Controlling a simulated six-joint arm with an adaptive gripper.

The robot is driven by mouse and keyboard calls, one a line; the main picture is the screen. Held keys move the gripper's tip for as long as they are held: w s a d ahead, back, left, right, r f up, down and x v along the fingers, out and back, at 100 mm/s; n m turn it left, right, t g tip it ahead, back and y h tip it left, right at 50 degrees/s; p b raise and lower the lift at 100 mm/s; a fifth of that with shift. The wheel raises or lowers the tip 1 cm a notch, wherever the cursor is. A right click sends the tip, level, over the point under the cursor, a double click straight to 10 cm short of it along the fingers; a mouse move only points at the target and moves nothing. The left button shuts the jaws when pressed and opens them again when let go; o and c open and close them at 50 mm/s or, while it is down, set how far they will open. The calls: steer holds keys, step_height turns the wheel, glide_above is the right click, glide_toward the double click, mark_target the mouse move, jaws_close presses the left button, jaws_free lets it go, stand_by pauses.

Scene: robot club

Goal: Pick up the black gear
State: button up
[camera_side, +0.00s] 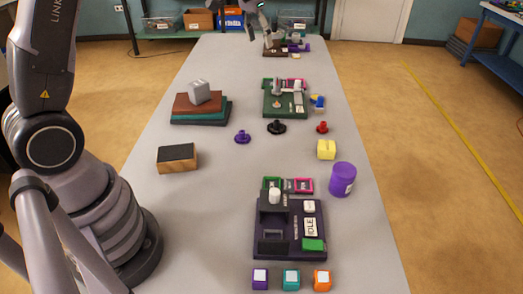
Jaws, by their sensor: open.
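The black gear (276,128) lies flat on the grey table (225,180) near the middle, with a round hub standing up from it. A purple gear (242,137) lies to its left, and a smaller red gear (322,127) lies to its right. My gripper (259,28) shows only in part at the top edge of the picture, high up and well apart from the black gear. It is open, with nothing seen between its fingers. The rest of it is cut off by the frame.
A green fixture (271,108) stands just behind the black gear. Stacked slabs (200,118) and a dark-topped block (177,158) stand left. A yellow block (326,149) and purple cylinder (342,179) stand right. A dark fixture (262,246) and small cubes (291,279) are in front.

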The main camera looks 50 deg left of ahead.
steer(key=g, duration=0.1)
glide_toward(277, 121)
steer(key=f, duration=0.3)
steer(key=shift+w+d+f, duration=0.1)
steer(key=shift+w+f, duration=0.1)
steer(key=shift+f, duration=0.1)
steer(key=shift+w+f, duration=0.25)
steer(key=shift+f, duration=1.25)
steer(key=shift+w+f, duration=0.2)
steer(key=shift+f, duration=1.3)
jaws_close()
steer(key=shift+r, duration=0.1)
